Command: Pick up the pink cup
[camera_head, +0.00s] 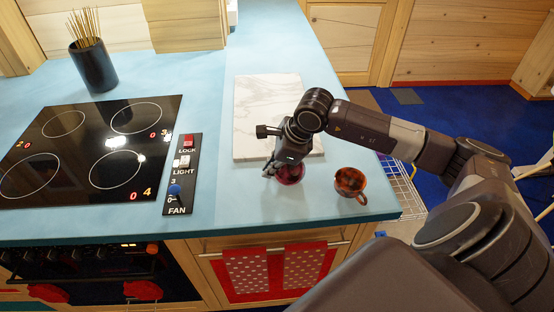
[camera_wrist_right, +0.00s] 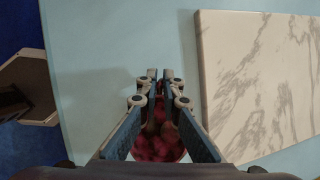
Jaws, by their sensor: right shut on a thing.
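The pink cup (camera_head: 291,176) is on the blue counter, just in front of the marble board, partly hidden by my right gripper. My right gripper (camera_head: 272,168) comes down over it from above and is shut on it. In the right wrist view the dark red-pink cup (camera_wrist_right: 158,148) shows between the finger links, below the nearly closed fingertips (camera_wrist_right: 159,76). The exact contact is hard to make out. The cup looks upright, and I cannot tell whether it touches the counter. My left gripper is not in view.
An orange-brown cup (camera_head: 351,182) stands close to the right, near the counter edge. A white marble board (camera_head: 262,100) lies behind the pink cup. The black cooktop (camera_head: 85,150) and switch panel (camera_head: 181,185) are left. A dark holder with sticks (camera_head: 93,68) stands at the back left.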

